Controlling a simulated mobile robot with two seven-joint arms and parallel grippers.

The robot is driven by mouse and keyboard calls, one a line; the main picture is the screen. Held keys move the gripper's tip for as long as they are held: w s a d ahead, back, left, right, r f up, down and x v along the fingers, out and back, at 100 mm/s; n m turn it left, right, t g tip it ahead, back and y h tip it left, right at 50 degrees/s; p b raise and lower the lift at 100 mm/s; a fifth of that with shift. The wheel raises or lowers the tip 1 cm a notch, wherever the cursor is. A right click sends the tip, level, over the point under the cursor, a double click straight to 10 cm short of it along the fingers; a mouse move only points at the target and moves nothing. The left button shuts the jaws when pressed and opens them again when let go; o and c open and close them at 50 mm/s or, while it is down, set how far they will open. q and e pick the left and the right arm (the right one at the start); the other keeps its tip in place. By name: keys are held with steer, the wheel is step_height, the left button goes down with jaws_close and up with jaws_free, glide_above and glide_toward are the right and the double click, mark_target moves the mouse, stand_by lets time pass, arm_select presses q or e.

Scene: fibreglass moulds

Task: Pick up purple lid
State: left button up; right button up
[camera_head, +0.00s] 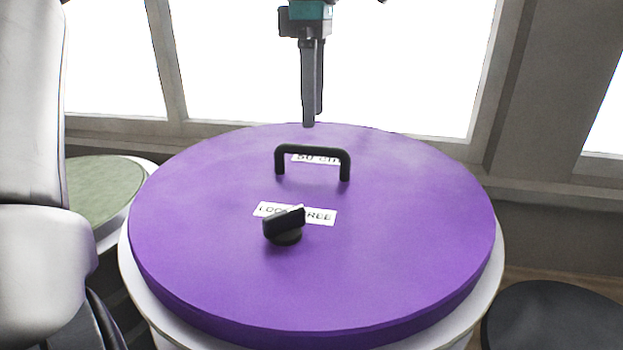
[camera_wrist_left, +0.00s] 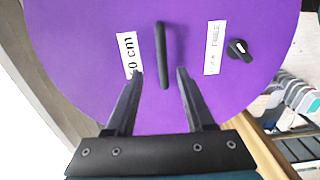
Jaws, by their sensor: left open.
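The round purple lid (camera_head: 380,240) lies on a white round container (camera_head: 493,275). It has a black bar handle (camera_head: 313,150) towards the back and a black knob (camera_head: 284,227) near the middle. My left gripper (camera_head: 312,122) points down at the lid's far edge, behind the handle. In the left wrist view the lid (camera_wrist_left: 90,45) fills the upper part. There the open, empty fingers (camera_wrist_left: 158,75) point at the handle (camera_wrist_left: 162,55), one on each side of its line. The handle's near end shows between the fingertips; whether they reach its height I cannot tell. My right gripper is not in view.
White labels lie beside the handle (camera_head: 300,158) and the knob (camera_head: 325,217). A container with a green top (camera_head: 100,185) stands at left, and a dark round top (camera_head: 555,318) at lower right. Window frames (camera_head: 500,90) rise behind the lid.

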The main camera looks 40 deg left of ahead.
mark_target(312, 150)
arm_select(q)
step_height(312, 150, down, 2)
steer(key=shift+s+f+p, duration=0.2)
steer(key=shift+f+p, duration=0.45)
steer(key=shift+f, duration=2.15)
jaws_close()
steer(key=shift+r, duration=0.15)
